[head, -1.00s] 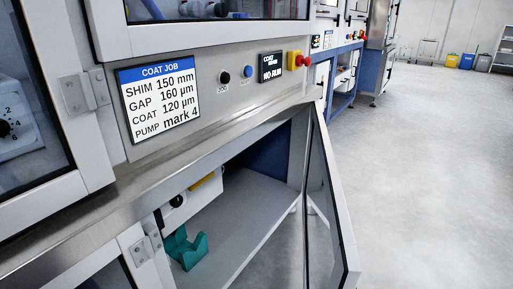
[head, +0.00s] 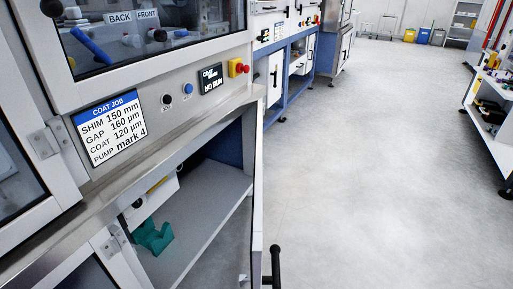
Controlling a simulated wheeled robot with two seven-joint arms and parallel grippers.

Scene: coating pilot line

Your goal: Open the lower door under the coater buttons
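The lower door (head: 258,200) under the coater buttons stands open, swung out and seen nearly edge-on in the head view. A black bar handle (head: 275,265) shows at its lower right. Behind it the lower compartment (head: 205,205) is exposed, with a grey floor and a teal bracket-like object (head: 153,237) inside. Above are a black button (head: 166,99), a blue button (head: 187,88) and a red-and-yellow stop button (head: 238,68). Neither of my grippers is in view.
The job display (head: 110,128) is left of the buttons. Another closed lower door (head: 84,272) is at bottom left. Open grey floor (head: 380,170) lies to the right of the open door. A shelved bench (head: 492,120) stands at the far right, with bins (head: 422,36) at the back.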

